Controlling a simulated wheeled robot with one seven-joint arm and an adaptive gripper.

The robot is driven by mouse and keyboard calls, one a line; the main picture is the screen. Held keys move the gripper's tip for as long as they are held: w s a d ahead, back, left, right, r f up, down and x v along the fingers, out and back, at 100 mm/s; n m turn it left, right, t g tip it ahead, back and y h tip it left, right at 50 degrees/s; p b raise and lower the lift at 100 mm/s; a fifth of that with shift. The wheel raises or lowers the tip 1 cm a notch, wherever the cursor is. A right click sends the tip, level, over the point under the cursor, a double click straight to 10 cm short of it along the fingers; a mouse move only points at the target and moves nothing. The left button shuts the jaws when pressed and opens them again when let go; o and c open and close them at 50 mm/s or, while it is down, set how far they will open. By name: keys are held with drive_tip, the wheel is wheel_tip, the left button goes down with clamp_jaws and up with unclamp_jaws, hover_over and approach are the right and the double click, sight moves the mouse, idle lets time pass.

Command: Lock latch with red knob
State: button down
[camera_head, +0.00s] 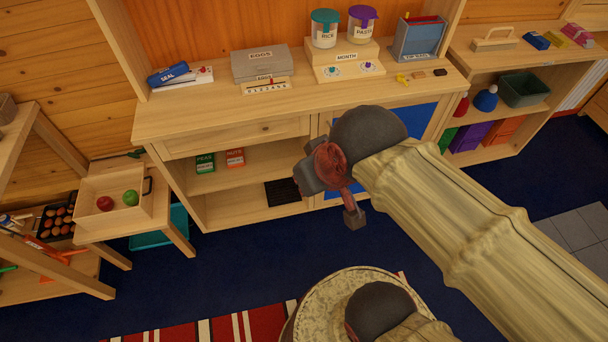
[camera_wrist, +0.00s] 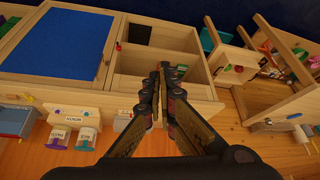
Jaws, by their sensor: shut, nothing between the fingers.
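A small red knob (camera_wrist: 118,46) shows in the wrist view at the edge of the blue-panelled cabinet door (camera_wrist: 60,42), beside the open shelf bay. I cannot make out the latch's position. In the head view the same door's blue panel (camera_head: 416,119) is partly covered by my arm, and the knob is hidden. My gripper (camera_head: 354,217) hangs in front of the cabinet, pointing down. In the wrist view my gripper (camera_wrist: 161,72) has its fingers together and empty, in front of the open bay, apart from the knob.
The counter (camera_head: 240,112) holds a grey eggs box (camera_head: 262,66), labelled jars and a blue-grey bin (camera_head: 417,40). The open bay holds green and red packets and a black mat (camera_head: 283,193). A small table (camera_head: 110,226) stands left. A round stool (camera_head: 325,292) is below. Blue floor lies between.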

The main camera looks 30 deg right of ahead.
drive_tip(key=w+a+f+m+g+y, duration=0.5)
drive_tip(key=w+a+f+m+y, duration=0.4)
drive_tip(key=w+m, duration=0.35)
drive_tip(key=w+d+f+m+t+y, duration=0.3)
drive_tip(key=w+f+m+t+y, duration=0.15)
drive_tip(key=w+f+m, duration=0.85)
drive_tip(key=w+d+f+m+t+h, duration=0.1)
drive_tip(key=w+d+f+m+t, duration=0.35)
drive_tip(key=d+f+m, duration=0.35)
drive_tip(key=w+d+f+m+t+h, duration=0.25)
drive_tip(key=d+f+m+t, duration=0.35)
drive_tip(key=f, duration=0.3)
drive_tip(key=s+d+f+m+t+h, duration=0.1)
drive_tip(key=s+d+f+m+h, duration=0.2)
drive_tip(key=f, duration=0.5)
drive_tip(key=s+d+f+m+t+h+b, duration=0.1)
drive_tip(key=s+d+f+m+h, duration=0.1)
drive_tip(key=d+f+m+h, duration=0.3)
wheel_tip(320, 180, down, 4)
drive_tip(key=d+m, duration=0.1)
drive_tip(key=m, duration=0.3)
drive_tip(key=shift+s+d+f, duration=0.15)
drive_tip(key=shift+s+d, duration=0.2)
drive_tip(key=shift+s, duration=0.05)
drive_tip(key=shift+w, duration=0.1)
